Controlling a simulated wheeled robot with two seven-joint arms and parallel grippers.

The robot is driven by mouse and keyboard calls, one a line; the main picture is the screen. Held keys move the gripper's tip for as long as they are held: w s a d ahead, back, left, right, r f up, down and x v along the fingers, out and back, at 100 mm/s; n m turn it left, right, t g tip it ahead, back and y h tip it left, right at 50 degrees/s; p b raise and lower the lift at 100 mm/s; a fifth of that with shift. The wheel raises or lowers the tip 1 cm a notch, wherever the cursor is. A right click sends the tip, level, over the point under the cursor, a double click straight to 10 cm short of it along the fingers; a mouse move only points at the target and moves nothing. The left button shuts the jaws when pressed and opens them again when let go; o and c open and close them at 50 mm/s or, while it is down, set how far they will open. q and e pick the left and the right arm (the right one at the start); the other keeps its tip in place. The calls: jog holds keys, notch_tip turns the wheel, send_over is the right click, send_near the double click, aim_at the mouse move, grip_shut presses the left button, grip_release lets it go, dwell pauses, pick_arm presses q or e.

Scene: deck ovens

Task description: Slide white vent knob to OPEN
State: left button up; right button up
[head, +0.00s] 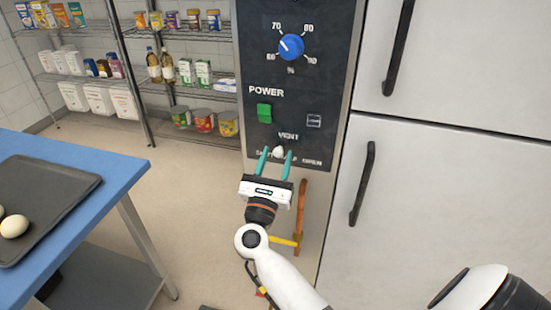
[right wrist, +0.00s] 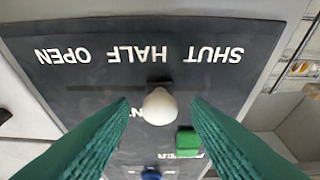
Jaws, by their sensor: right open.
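The white vent knob (head: 278,151) sticks out of the dark control panel (head: 262,100) under the word VENT. In the right wrist view the knob (right wrist: 159,106) stands in line with the upside-down HALF label, with SHUT to the right and OPEN to the left. My right gripper (head: 277,154) is open, with its green fingers pointing at the panel. In the right wrist view the fingers (right wrist: 160,108) stand on either side of the knob, with a gap on each side. They partly hide the SHUT and HALF labels in the head view. My left gripper is not in view.
A blue dial (head: 291,47) and a green power switch (head: 264,113) sit above the knob. An orange-brown handle (head: 300,205) is below right. White doors with black handles (head: 362,184) stand right. A blue table (head: 90,165) with a dark tray (head: 52,190) is left.

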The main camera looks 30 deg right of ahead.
jog(key=shift+c, duration=0.5)
grip_shut()
send_near(316, 147)
jog(key=x, duration=0.4)
jog(key=shift+w+d+r, duration=0.1)
jog(key=shift+w+d, duration=0.15)
jog(key=shift+w, duration=0.05)
jog(key=shift+c, duration=1.3)
grip_release()
jog(key=o, duration=0.4)
jog(key=shift+s+d, duration=0.1)
jog(key=shift+c, duration=0.2)
